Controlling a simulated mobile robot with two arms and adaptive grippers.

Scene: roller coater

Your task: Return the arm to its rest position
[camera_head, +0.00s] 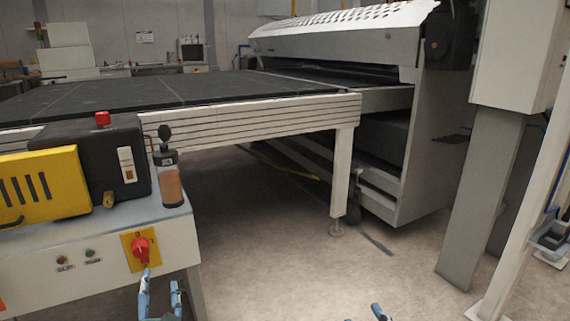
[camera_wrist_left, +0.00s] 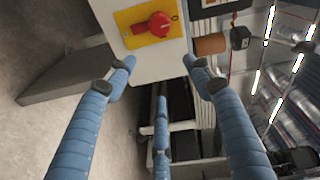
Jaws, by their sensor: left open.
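My left gripper (camera_head: 161,290) is at the bottom of the head view, just below the red rotary switch (camera_head: 141,247) on its yellow plate. In the left wrist view its blue fingers (camera_wrist_left: 160,72) are spread wide with nothing between them. The red switch (camera_wrist_left: 153,26) and yellow plate lie beyond the fingertips there, apart from them. Of my right gripper (camera_head: 380,312), only a small blue tip shows at the bottom edge of the head view; the rest is out of frame.
The white control cabinet (camera_head: 95,255) carries a black box with a red button (camera_head: 102,118), a yellow unit (camera_head: 42,188) and a brown bottle (camera_head: 170,185). A conveyor table (camera_head: 250,125) leads to the roller coater (camera_head: 340,40).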

